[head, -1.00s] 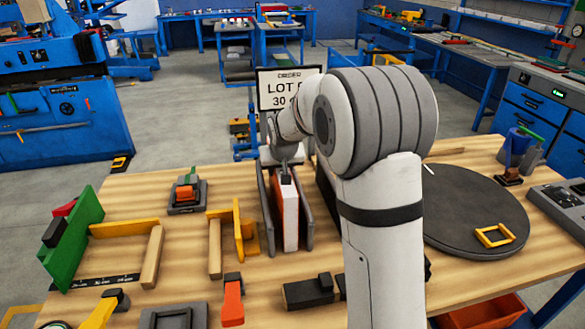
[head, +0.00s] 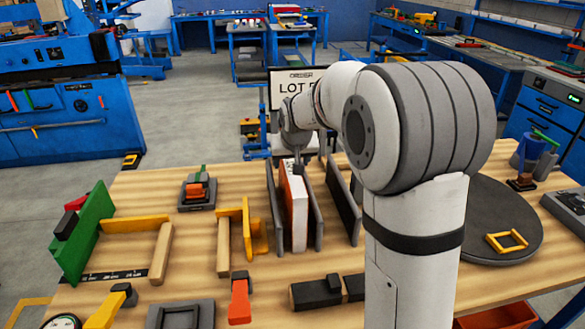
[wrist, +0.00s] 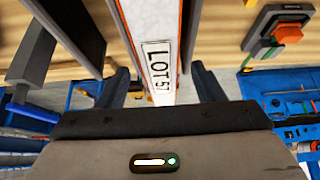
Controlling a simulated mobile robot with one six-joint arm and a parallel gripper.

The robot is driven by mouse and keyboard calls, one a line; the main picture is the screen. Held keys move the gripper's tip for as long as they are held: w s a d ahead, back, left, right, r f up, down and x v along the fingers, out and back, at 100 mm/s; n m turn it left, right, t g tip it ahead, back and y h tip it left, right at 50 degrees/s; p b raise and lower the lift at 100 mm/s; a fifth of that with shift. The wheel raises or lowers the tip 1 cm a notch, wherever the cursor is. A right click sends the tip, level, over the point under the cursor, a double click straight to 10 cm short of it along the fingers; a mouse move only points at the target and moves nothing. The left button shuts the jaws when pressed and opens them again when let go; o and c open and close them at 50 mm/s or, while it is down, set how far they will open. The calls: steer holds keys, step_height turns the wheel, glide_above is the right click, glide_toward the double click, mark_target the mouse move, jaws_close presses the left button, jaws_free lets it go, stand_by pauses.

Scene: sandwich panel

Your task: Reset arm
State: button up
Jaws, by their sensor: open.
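My gripper (head: 299,163) is at the top of a white and orange sandwich panel (head: 298,212), which stands upright between grey plates (head: 315,205) on the wooden table. In the wrist view my gripper (wrist: 160,88) is open, with one finger on each side of the panel (wrist: 152,25). The panel's label reads "LOT 57". I cannot tell whether the fingers touch it. My white arm hides part of the table's right side.
A round dark turntable (head: 500,235) with a yellow frame (head: 506,241) is at the right. A lot sign (head: 290,90) stands behind the table.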

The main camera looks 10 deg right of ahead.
steer(key=shift+v, duration=1.3)
steer(key=s+d+f+g, duration=0.1)
steer(key=s+d, duration=0.1)
steer(key=s, duration=1.4)
steer(key=s+d+f+g, duration=0.1)
steer(key=s+f+g, duration=0.1)
steer(key=s, duration=1.4)
steer(key=shift+s+d+f, duration=0.25)
steer(key=shift+d+f, duration=0.1)
